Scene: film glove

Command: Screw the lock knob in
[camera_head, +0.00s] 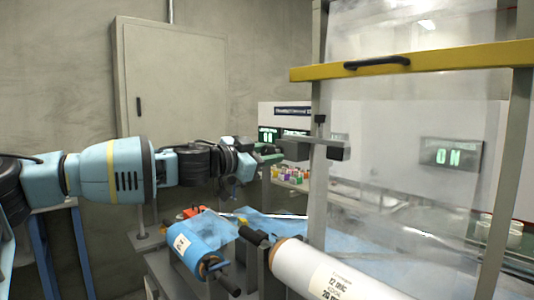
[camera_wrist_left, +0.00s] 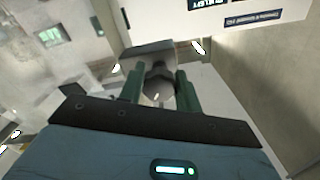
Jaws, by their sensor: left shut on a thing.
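My left gripper (camera_head: 267,153) reaches in from the left, its fingers against the left end of a grey clamp block (camera_head: 297,151) on the upright post. In the left wrist view, the two green fingers (camera_wrist_left: 160,88) are shut on a dark knob (camera_wrist_left: 158,84), which I take to be the lock knob. It sits against the face of the grey block (camera_wrist_left: 146,54). In the head view the fingers and block hide the knob. How deep its thread sits cannot be seen. My right gripper is not in view.
A yellow crossbar (camera_head: 420,60) with a black handle spans the clear film sheet (camera_head: 400,120) at right. A blue roll (camera_head: 197,240) and a white roll (camera_head: 325,275) lie below the arm. A grey cabinet (camera_head: 180,80) stands behind. Small coloured bottles sit beyond the post (camera_head: 318,200).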

